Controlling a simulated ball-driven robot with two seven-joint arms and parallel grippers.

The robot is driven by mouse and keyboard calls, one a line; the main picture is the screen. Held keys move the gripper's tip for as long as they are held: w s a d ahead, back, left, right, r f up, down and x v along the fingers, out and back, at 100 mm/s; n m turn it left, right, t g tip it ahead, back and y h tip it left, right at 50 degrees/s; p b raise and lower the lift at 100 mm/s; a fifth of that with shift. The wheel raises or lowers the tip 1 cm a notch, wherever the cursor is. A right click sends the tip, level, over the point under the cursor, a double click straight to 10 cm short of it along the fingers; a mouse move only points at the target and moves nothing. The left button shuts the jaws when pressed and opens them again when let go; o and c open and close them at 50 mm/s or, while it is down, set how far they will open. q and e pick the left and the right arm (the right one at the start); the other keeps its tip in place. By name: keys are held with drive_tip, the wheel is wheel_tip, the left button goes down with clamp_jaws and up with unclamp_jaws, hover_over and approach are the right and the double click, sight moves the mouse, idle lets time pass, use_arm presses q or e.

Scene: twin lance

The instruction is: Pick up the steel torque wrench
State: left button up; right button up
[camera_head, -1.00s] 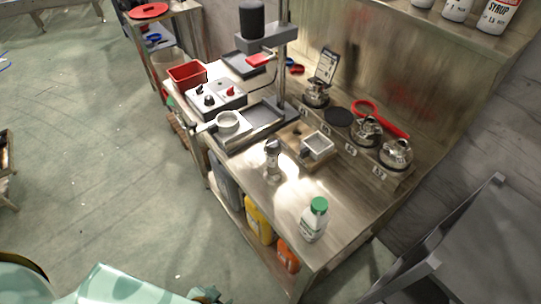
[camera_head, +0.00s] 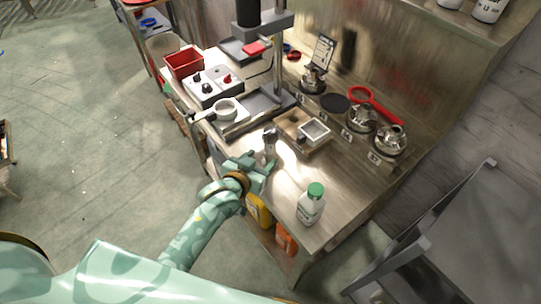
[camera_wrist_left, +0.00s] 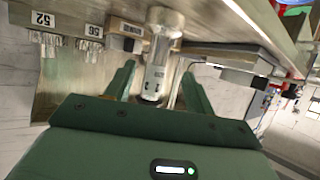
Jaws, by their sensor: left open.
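An upright steel cylinder with a wider head (camera_head: 270,138) stands near the front edge of the steel bench; it is the only likely torque wrench I see, though its shape does not settle that. My left gripper (camera_head: 262,163) is at its near side and hides its lower part in the head view. In the left wrist view the steel cylinder (camera_wrist_left: 163,45) lies between the two green fingers of my left gripper (camera_wrist_left: 158,72). The fingers are open, with a visible gap on each side of it. My right gripper is not in view.
A white bottle with a green cap (camera_head: 311,203) stands on the bench right of my gripper. A small square tray (camera_head: 314,132) and a scale (camera_head: 246,118) are behind the cylinder. Steel pots (camera_head: 390,140) line the back. The front right bench top is mostly clear.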

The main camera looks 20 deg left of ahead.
sight(268, 152)
use_arm(q)
drive_tip(key=x, duration=0.2)
drive_tip(key=b+x, duration=0.1)
drive_tip(key=x, duration=0.3)
drive_tip(key=shift+w+d+r, duration=0.15)
drive_tip(key=shift+d+r, duration=0.05)
drive_tip(key=shift+r, duration=0.25)
drive_tip(key=shift+c, duration=1.2)
clamp_jaws()
